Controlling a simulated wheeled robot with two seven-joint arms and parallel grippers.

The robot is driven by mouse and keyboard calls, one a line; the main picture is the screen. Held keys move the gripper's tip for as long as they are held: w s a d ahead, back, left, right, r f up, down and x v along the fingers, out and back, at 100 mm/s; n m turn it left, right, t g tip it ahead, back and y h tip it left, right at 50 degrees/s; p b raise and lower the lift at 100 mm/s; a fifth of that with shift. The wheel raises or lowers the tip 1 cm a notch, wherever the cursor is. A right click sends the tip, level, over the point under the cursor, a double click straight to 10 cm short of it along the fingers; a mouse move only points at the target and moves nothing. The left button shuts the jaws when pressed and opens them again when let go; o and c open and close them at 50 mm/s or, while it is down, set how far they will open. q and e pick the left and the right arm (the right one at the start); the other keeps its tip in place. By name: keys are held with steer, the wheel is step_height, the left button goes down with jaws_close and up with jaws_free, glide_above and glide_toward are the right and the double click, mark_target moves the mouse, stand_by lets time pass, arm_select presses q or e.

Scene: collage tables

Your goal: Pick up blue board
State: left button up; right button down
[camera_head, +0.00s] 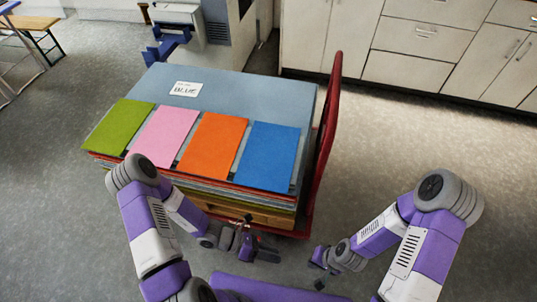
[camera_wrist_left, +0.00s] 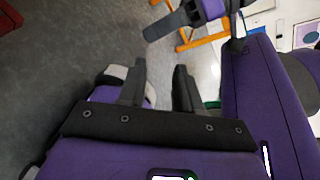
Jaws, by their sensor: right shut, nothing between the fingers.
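A blue board (camera_head: 268,156) lies flat at the right end of a row of coloured boards on top of a stack. A larger grey-blue sheet (camera_head: 255,98) lies under the row, with a white label reading "BLUE" (camera_head: 186,89). My left gripper (camera_head: 250,248) hangs in front of the stack's near edge, below and apart from the blue board. In the left wrist view its two fingers (camera_wrist_left: 159,72) stand apart with nothing between them. My right gripper (camera_head: 320,271) is shut and empty, low to the right of the stack.
Green (camera_head: 118,127), pink (camera_head: 163,137) and orange (camera_head: 212,146) boards lie left of the blue one. A red cart handle (camera_head: 328,130) rises along the stack's right side. White cabinets (camera_head: 420,45) stand behind; the floor at right is clear.

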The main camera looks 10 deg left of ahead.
arm_select(q)
steer(key=w+a+r+n+t, duration=0.2)
steer(key=w+a+n+t, duration=0.2)
steer(key=w+n+t, duration=0.6)
steer(key=n+t+y, duration=0.5)
steer(key=n+t, duration=0.1)
steer(key=n, duration=0.4)
glide_toward(257, 185)
steer(key=x, duration=0.3)
steer(key=b+x, duration=0.2)
steer(key=x, duration=0.4)
steer(key=shift+f, duration=0.2)
steer(key=shift+w+d+r+b, duration=0.1)
steer(key=shift+w+d+b, duration=0.2)
steer(key=shift+w, duration=0.15)
steer(key=shift+a, duration=0.1)
jaws_close()
